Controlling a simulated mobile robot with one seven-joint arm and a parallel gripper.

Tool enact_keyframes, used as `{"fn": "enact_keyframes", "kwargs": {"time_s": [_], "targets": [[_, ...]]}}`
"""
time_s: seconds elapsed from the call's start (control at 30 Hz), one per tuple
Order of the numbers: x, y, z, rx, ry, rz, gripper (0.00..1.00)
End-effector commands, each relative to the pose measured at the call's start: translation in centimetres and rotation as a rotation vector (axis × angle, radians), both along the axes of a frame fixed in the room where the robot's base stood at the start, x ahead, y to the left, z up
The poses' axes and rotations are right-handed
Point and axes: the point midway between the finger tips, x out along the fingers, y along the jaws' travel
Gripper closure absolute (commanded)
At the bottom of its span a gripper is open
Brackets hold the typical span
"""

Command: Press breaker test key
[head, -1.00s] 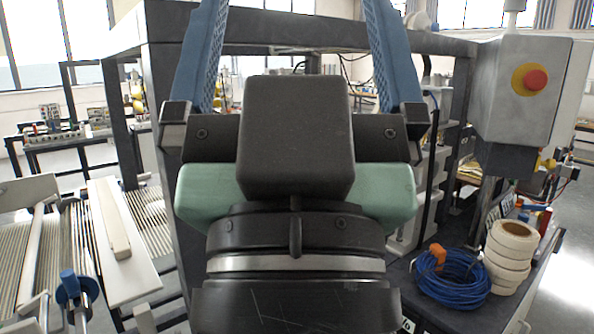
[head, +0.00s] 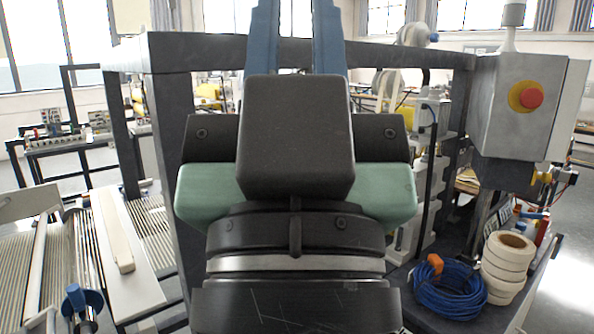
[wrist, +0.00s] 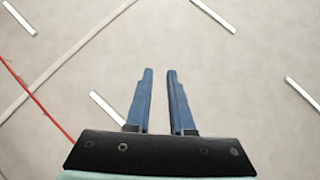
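My gripper (head: 298,8) stands in the middle of the head view, pointing up, with its blue fingers cut off by the top edge. In the wrist view my gripper (wrist: 160,72) is empty. Its two blue fingers are apart, with a narrow gap between them. Behind them is only a pale ceiling with light strips and a red line. I cannot make out a breaker or its test key in either view. My gripper and wrist hide the middle of the scene.
A grey control box (head: 518,110) with a red button (head: 531,97) on yellow stands at right. Below it, a blue cable coil (head: 450,292) and white tape rolls (head: 508,262) lie on a dark bench. A dark machine frame (head: 400,46) spans behind my gripper. Slatted rollers (head: 150,225) are at left.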

Motion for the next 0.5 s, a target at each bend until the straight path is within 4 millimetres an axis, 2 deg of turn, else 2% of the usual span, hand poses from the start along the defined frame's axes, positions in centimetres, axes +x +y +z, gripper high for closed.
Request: {"fn": "enact_keyframes", "kwargs": {"time_s": [0.03,0.1,0.5], "targets": [[0.00,0.00,0.00,0.000,0.000,0.000,0.90],[0.00,0.00,0.00,0.000,0.000,0.000,1.00],[0.00,0.00,0.00,0.000,0.000,0.000,1.00]]}}
